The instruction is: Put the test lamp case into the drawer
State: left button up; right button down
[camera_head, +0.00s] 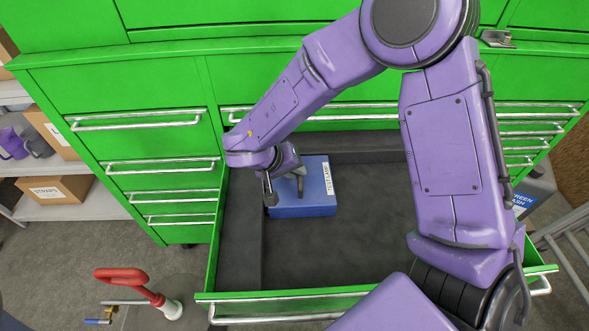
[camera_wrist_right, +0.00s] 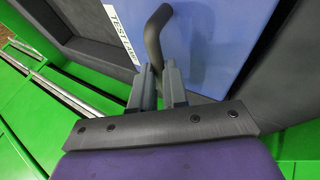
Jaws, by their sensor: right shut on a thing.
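The blue test lamp case (camera_head: 312,205) has a white label and a dark handle. It is inside the open green drawer (camera_head: 245,297), near the back left, beside a dark raised strip at the left. My right gripper (camera_head: 284,188) is shut on the case's handle. The right wrist view shows the two fingers (camera_wrist_right: 158,88) around the handle (camera_wrist_right: 154,40), with the blue case face (camera_wrist_right: 205,40) behind. I cannot tell whether the case touches the drawer floor. My left gripper is not in view.
The drawer's dark floor (camera_head: 345,245) is bare in front and to the right of the case. Shut drawers of the green cabinet (camera_head: 130,85) stand around. A red-handled tool (camera_head: 125,278) is at the lower left. A shelf with boxes (camera_head: 55,190) is at the far left.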

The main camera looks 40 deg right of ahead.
jog(key=c, duration=1.1)
grip_release()
jog(key=shift+f, duration=0.1)
jog(key=v, duration=1.2)
jog(key=shift+p, duration=0.35)
